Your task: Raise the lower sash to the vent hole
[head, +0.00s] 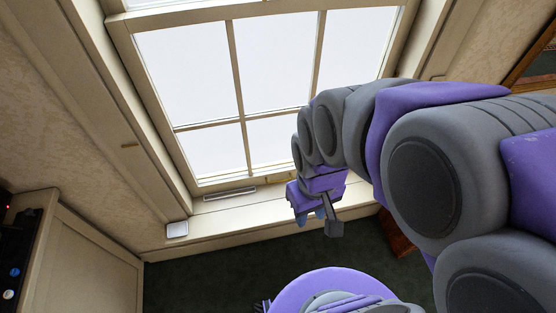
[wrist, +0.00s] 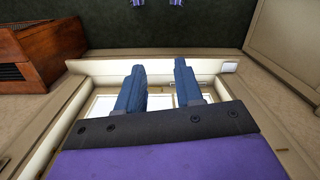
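The lower sash (head: 243,150) is a cream frame with several bright panes in the head view. Its bottom rail (head: 225,183) sits low, close to the sill, and a small brass-coloured fitting (head: 281,179) shows on it beside my arm. A small brass-coloured piece (head: 130,146) is on the left side of the window frame; I cannot tell whether it marks the vent hole. My gripper (head: 318,214) is in front of the sill, right of centre. In the wrist view its two blue fingers (wrist: 158,66) are apart with nothing between them. Contact with the sash is not visible.
A slotted strip (head: 230,192) and a small white box (head: 176,229) lie on the sill (head: 215,222). A cream cabinet (head: 80,258) stands at left. A brown wooden slatted unit (wrist: 32,52) is at left in the wrist view. Dark green floor (head: 200,275) is open below the sill.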

